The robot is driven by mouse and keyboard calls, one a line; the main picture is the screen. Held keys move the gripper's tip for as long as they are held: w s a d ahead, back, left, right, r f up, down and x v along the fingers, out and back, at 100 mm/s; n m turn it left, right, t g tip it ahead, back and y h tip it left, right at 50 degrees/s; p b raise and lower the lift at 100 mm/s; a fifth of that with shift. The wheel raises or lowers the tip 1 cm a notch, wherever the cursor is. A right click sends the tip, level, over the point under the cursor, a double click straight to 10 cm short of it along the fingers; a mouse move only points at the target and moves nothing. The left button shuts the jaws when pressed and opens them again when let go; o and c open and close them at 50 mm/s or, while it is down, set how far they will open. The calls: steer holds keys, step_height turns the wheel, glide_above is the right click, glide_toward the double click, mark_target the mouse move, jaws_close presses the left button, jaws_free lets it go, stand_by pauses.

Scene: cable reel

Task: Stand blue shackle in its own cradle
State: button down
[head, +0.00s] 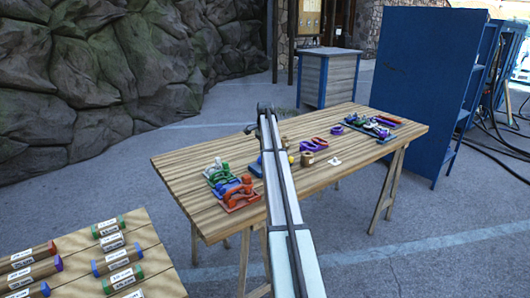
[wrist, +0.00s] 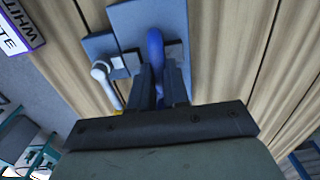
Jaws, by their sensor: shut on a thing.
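The blue shackle (wrist: 155,42) shows in the wrist view as a rounded blue bar, with another part of it between the fingers. My gripper (wrist: 158,80) is shut on it. Directly behind it is a blue-grey plate (wrist: 122,17) with squarish pads on the wooden table. I cannot tell whether the shackle touches the plate or which part is its own cradle. In the head view, my arm hides the gripper and the held shackle. A blue edge (head: 256,166) shows just left of the arm there.
A white-headed piece (wrist: 103,72) lies beside the plate. On the table (head: 190,158), a group of coloured shackles (head: 240,192) stands at left. A second table (head: 150,240) holds labelled rolls.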

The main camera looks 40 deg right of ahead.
steer(key=shift+r, duration=0.25)
stand_by(0.3)
steer(key=shift+r, duration=2.3)
steer(key=s+a, duration=0.2)
steer(key=a, duration=0.9)
steer(key=s+a, duration=0.2)
steer(key=a, duration=1)
steer(key=shift+s+a+f, duration=0.2)
steer(key=shift+s+a, duration=0.05)
steer(key=shift+s, duration=0.1)
steer(key=shift+f, duration=0.1)
steer(key=shift+f, duration=2.9)
steer(key=shift+f, duration=0.4)
steer(key=c, duration=1)
jaws_free()
steer(key=shift+c, duration=0.2)
